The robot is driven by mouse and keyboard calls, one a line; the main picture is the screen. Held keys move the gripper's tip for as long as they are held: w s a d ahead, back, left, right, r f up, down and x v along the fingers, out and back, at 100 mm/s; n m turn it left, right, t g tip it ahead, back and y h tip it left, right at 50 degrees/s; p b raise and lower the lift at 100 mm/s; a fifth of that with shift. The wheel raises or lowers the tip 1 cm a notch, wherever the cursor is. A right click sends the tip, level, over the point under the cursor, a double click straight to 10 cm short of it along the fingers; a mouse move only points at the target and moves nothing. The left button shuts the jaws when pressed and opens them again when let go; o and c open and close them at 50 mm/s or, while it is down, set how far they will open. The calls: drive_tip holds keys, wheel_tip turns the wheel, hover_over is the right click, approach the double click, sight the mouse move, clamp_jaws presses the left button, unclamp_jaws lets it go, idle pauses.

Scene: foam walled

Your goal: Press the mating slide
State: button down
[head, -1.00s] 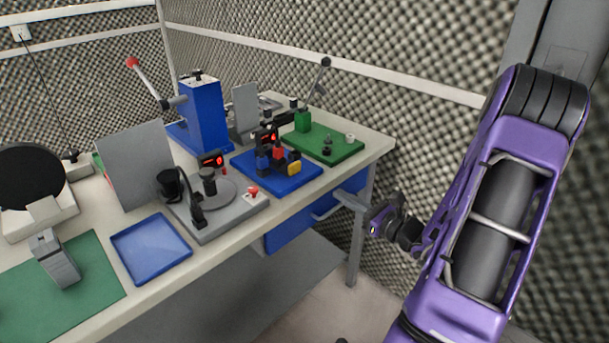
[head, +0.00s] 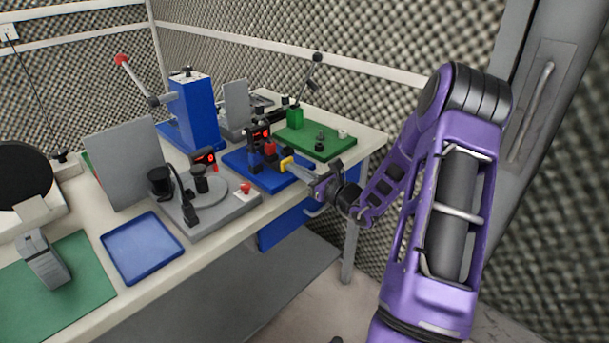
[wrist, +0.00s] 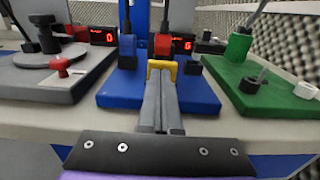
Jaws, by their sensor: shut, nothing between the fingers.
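The blue fixture (head: 240,160) sits on the bench near its front edge; its base also shows in the wrist view (wrist: 118,97). It carries blue and red blocks and a yellow piece (head: 286,163) at its front, which looks like the front of the mating slide. In the wrist view the yellow piece (wrist: 162,64) stands directly at my fingertips. My gripper (head: 308,169) is shut and empty, reaching over the bench edge. Its fingers (wrist: 161,85) point at the yellow piece; whether they touch it I cannot tell. They hide part of the fixture's front.
A green fixture (head: 330,143) stands to the right and a grey fixture with a round plate (head: 228,213) to the left. A red digital display (wrist: 182,46) stands behind the blue fixture. A blue lever press (head: 195,110) stands behind. A blue tray (head: 140,247) lies at the front left.

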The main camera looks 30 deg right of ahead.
sight(288, 173)
drive_tip(key=shift+w, duration=0.1)
drive_tip(key=x, duration=0.2)
drive_tip(key=shift+w+a, duration=0.2)
drive_tip(key=shift+w, duration=0.15)
drive_tip(key=shift+w+r, duration=0.1)
drive_tip(key=shift+r, duration=0.05)
